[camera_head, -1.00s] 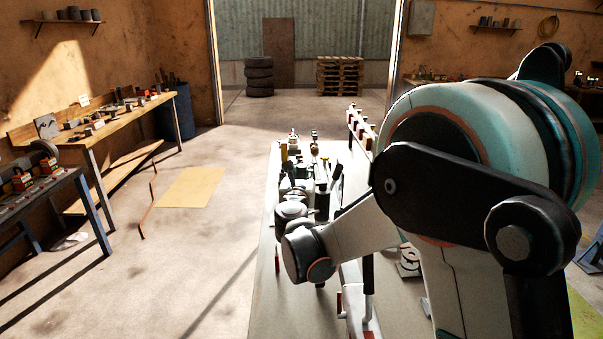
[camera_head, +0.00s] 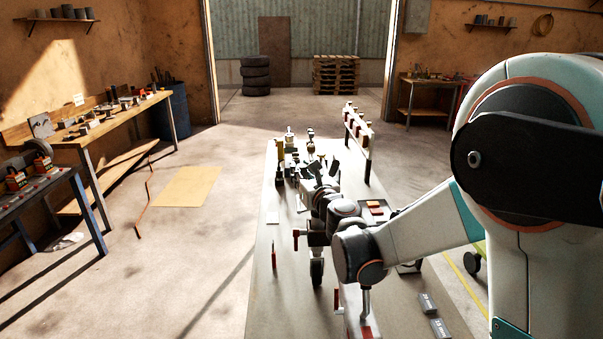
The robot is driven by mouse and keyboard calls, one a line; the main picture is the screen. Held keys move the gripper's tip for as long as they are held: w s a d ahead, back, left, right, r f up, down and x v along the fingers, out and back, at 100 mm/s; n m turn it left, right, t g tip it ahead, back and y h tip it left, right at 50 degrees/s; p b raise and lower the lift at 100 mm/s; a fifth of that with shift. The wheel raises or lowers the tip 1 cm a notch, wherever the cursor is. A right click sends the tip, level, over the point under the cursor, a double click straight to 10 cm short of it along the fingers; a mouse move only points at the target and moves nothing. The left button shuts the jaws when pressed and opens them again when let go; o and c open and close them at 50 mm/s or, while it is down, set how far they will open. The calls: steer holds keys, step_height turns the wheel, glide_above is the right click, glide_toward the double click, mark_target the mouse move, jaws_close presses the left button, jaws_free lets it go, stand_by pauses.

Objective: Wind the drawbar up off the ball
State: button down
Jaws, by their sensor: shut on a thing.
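The jockey wheel (camera_head: 317,272) stands upright near the middle of the bench, below my wrist. A short red handle (camera_head: 296,240) sticks out just left of its stem.
Several dark tools and fittings (camera_head: 290,160) crowd the bench's far end. A rack with red parts (camera_head: 358,130) stands at its far right. Small labelled grey blocks (camera_head: 440,328) lie at the front right. The bench top (camera_head: 265,300) is clear at the front left.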

steer(key=c, duration=1.3)
jaws_free()
steer(key=shift+c, duration=0.2)
steer(key=v, duration=1.2)
